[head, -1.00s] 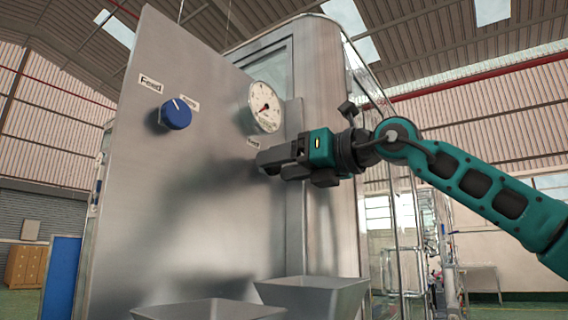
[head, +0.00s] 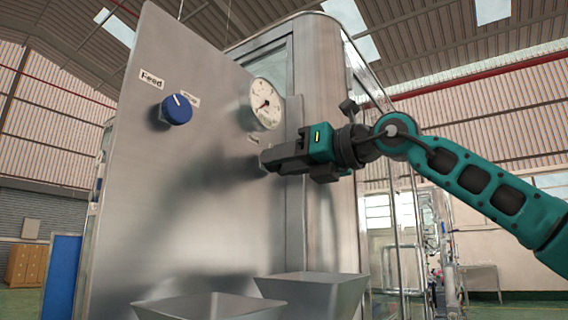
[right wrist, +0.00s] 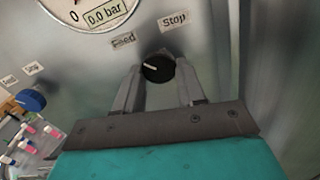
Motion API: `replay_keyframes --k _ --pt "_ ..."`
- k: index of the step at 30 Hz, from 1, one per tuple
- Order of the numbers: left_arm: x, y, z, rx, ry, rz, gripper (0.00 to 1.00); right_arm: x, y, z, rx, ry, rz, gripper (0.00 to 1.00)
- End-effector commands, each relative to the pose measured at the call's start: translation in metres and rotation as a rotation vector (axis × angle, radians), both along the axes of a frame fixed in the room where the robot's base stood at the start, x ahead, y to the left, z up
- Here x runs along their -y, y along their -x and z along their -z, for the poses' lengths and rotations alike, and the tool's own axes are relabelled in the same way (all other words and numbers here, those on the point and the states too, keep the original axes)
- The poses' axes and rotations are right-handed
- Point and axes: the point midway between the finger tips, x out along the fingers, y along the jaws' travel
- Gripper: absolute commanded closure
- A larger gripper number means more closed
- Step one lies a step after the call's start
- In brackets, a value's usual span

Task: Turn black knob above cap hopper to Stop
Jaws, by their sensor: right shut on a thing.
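The black knob (right wrist: 158,68) shows in the right wrist view, on the steel panel below the "Feed" (right wrist: 123,40) and "Stop" (right wrist: 174,21) labels. Its white pointer line aims left, toward the Feed side. My right gripper (right wrist: 157,86) is shut on the knob, one finger on each side. In the head view my right gripper (head: 268,160) is against the panel and hides the knob. My left gripper is in neither current view.
A round gauge (head: 266,104) sits above the gripper; the right wrist view reads 0.0 bar. A blue knob (head: 176,109) is on the left of the steel panel (head: 150,200). Two metal hoppers (head: 312,292) (head: 208,306) stand below.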

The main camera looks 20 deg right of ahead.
Motion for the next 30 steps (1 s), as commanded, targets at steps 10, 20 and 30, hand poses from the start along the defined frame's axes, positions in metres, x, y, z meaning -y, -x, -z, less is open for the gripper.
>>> replay_keyframes --k 10,20,30 --pt "0.008 -0.002 0.015 -0.008 0.016 0.012 0.57 -0.001 0.000 0.003 -0.150 -0.197 0.000 0.91" --pt "0.019 -0.008 0.018 0.002 0.033 0.032 0.57 -0.001 0.001 0.001 -0.344 -0.443 0.001 0.91" --pt "0.022 -0.015 0.020 0.015 0.038 0.041 0.57 -0.002 0.002 -0.001 -0.542 -0.700 0.002 0.91"
